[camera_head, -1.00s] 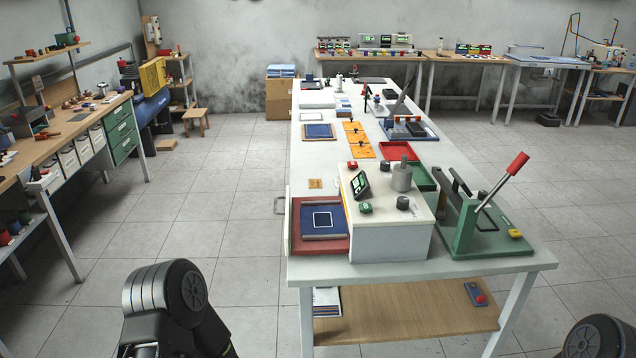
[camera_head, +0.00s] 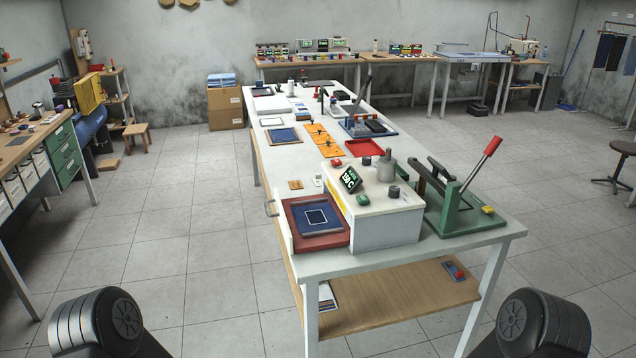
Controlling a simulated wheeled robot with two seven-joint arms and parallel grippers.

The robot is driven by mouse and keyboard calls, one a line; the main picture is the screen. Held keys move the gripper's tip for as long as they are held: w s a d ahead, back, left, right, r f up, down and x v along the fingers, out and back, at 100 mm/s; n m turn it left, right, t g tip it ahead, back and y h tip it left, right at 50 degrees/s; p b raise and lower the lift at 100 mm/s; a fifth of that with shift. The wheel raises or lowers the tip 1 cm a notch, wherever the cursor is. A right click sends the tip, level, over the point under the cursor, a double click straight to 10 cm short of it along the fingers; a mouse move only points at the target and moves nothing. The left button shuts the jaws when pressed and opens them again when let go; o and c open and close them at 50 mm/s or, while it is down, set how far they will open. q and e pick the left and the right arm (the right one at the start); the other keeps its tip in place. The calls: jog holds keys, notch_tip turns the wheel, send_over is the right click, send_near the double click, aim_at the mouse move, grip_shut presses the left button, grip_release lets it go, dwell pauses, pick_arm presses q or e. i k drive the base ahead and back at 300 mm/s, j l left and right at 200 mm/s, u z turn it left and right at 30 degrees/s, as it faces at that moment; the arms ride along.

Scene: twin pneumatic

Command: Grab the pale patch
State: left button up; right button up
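Two pieces that could be a pale patch are in view. A white-rimmed pale sheet (camera_head: 271,122) lies farther back at the table's left edge. I cannot tell which one is the patch. Only dark links of my two arms show at the bottom left and bottom right. Both grippers are out of view.
The long white table (camera_head: 315,263) stands ahead with a wooden lower shelf (camera_head: 400,299). A white heat unit (camera_head: 385,226) and a green lever press (camera_head: 463,218) crowd its near end. A workbench (camera_head: 30,145) stands at left. The floor between is clear.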

aim_at(317, 180)
jog(key=u, duration=1.05)
jog(key=i, duration=1.75)
jog(key=i+j, duration=0.1)
jog(key=i, duration=3.4)
jog(key=l+z, duration=0.1)
jog(key=z, duration=5.3)
